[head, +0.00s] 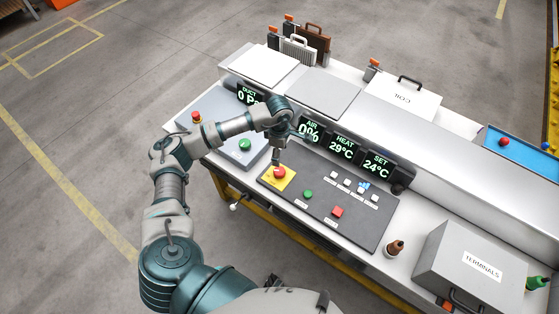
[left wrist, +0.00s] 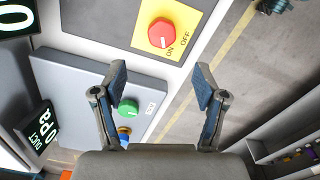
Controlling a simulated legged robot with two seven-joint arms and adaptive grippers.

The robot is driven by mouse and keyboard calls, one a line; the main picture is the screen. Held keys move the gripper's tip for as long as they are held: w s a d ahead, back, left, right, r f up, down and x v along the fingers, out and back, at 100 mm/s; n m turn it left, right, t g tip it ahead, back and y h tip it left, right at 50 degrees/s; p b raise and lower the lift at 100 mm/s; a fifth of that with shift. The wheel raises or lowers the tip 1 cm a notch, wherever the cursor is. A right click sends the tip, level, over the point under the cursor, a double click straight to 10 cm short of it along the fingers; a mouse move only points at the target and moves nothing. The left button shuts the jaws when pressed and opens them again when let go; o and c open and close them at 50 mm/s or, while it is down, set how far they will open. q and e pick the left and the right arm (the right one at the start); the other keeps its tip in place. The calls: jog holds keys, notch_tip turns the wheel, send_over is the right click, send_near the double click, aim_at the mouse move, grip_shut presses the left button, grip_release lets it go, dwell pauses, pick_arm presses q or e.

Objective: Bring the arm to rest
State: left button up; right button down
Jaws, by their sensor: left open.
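My left arm reaches in from the lower left over the workbench. My left gripper (head: 276,157) points down just above a red rotary knob (head: 280,172) on a yellow plate, at the left end of the dark control panel (head: 325,204). In the left wrist view the two fingers (left wrist: 160,84) are spread with nothing between their tips. The red knob (left wrist: 162,33), on its yellow plate marked ON and OFF, lies beyond the fingertips there, apart from them. My right gripper is in neither view.
Displays (head: 342,147) line the panel's back. A terminals case (head: 467,262) and a brown bottle-like object (head: 395,247) stand at right. Open floor (head: 70,185) lies left of the bench.

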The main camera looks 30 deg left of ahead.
pick_arm(q)
jog(key=shift+r, duration=0.55)
